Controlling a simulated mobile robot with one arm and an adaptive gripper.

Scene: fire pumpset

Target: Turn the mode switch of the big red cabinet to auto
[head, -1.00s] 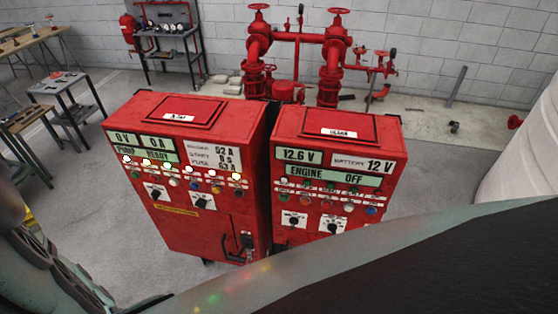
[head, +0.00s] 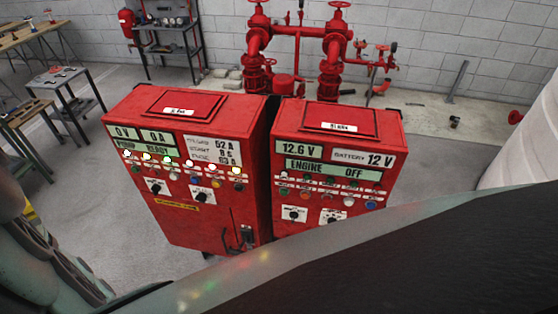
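The big red cabinet (head: 185,222) stands left of centre in the head view. Its sloped front panel has displays reading 0 V, 0 A and READY, a row of lit lamps, and two black rotary switches on white plates. These are the left switch (head: 155,188) and the right switch (head: 201,197); which is the mode switch, and where each points, is too small to tell. A handle (head: 246,236) sits low on its front. My arm crosses the foreground below and in front of the cabinets. My gripper is not in view.
A smaller red cabinet (head: 338,142) stands close on the right, its display reading ENGINE OFF. Red pipes with valve wheels (head: 333,68) stand behind. Side tables (head: 60,78) are at left and a large white cylinder (head: 527,140) at right. Grey floor is open left of the cabinets.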

